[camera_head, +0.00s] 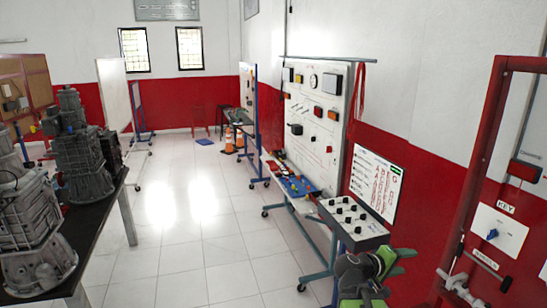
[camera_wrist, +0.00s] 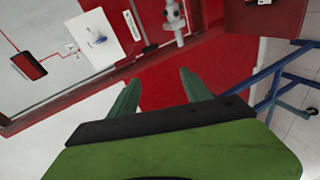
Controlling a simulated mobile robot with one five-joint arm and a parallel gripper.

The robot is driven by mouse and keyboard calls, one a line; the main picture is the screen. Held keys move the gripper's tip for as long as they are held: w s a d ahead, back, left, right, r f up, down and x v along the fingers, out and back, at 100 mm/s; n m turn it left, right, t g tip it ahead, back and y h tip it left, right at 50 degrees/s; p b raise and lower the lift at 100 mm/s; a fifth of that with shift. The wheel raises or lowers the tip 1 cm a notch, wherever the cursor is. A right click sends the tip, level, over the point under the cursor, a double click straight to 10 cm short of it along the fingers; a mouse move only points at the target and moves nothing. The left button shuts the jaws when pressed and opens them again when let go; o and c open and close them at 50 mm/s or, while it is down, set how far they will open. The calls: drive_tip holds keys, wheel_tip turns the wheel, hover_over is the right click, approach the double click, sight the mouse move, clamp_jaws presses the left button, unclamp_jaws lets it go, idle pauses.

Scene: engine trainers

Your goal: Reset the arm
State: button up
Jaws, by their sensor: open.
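My gripper (camera_head: 402,262) shows at the lower right of the head view, at the end of my green and dark arm. Its fingers point right, toward the red-framed panel (camera_head: 489,165). In the wrist view my gripper (camera_wrist: 158,80) has two dark green fingers spread apart, with nothing between them. Beyond the fingertips are red surfaces and the panel's white plate with a blue knob (camera_wrist: 97,38). The fingers appear apart from the panel.
The same panel carries a red box (camera_head: 524,170) and a pipe fitting (camera_head: 461,288). A control box with black knobs (camera_head: 352,221) stands just behind my arm. Engine blocks (camera_head: 82,160) stand on a dark table (camera_head: 108,207) at left. The tiled floor (camera_head: 185,225) between is clear.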

drive_tip(key=s+a+f+m+g+y, duration=0.1)
drive_tip(key=a+f+y, duration=0.3)
drive_tip(key=a, duration=0.5)
drive_tip(key=s+a+f+g+y, duration=0.2)
drive_tip(key=s+a+f+y, duration=0.2)
drive_tip(key=a+f, duration=0.3)
drive_tip(key=s+a+f+m+g+y, duration=0.1)
drive_tip(key=a+f+y, duration=0.4)
drive_tip(key=a, duration=0.5)
drive_tip(key=shift+s+a+f+m+g, duration=0.35)
drive_tip(key=shift+s+g, duration=0.25)
drive_tip(key=shift+s, duration=0.35)
drive_tip(key=shift+r, duration=0.1)
